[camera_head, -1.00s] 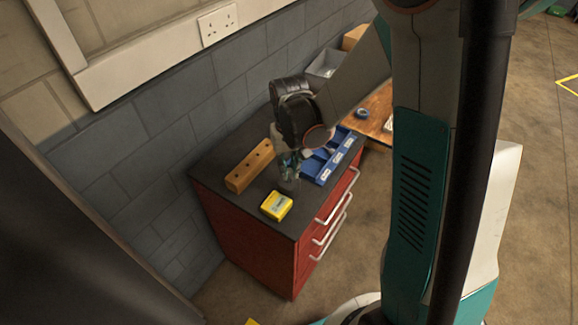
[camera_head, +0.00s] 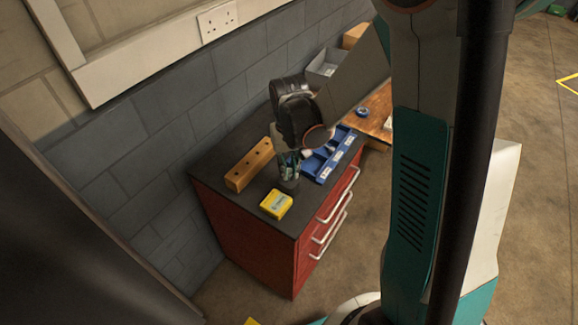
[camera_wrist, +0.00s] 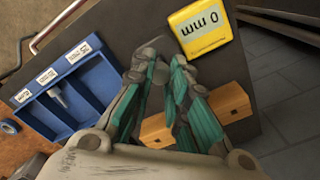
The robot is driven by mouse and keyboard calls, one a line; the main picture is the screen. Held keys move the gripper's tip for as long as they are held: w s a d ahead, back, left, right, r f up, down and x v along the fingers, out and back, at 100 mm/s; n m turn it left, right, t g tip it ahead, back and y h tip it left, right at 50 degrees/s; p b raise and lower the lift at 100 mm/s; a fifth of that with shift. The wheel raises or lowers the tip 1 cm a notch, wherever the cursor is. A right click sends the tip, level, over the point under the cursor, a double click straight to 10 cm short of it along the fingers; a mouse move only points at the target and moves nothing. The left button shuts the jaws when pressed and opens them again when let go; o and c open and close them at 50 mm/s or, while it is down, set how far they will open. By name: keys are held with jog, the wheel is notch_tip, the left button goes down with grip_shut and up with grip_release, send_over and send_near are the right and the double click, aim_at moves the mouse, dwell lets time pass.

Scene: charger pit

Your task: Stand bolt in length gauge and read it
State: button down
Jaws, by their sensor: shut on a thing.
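My gripper (camera_head: 289,172) points down over the dark cabinet top, between the wooden block and the blue tray. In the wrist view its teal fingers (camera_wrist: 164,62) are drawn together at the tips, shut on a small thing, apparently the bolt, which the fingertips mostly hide. The yellow length gauge (camera_head: 276,204) sits on the cabinet top near the front corner, apart from my fingers. In the wrist view the gauge (camera_wrist: 205,30) shows upside down, and its display reads 0 mm.
A blue tray (camera_head: 319,180) with labelled compartments lies to the right; a grey bolt (camera_wrist: 58,96) lies in it. A wooden block (camera_head: 240,178) with holes stands to the left, near the wall. The red cabinet (camera_head: 245,235) has bare top around the gauge. A wooden table (camera_head: 377,118) stands behind.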

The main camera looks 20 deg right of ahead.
aim_at(289, 170)
jog(key=shift+f+b, duration=1.05)
jog(key=shift+f, duration=0.25)
jog(key=c, duration=1.5)
grip_release()
notch_tip(289, 170, up, 12)
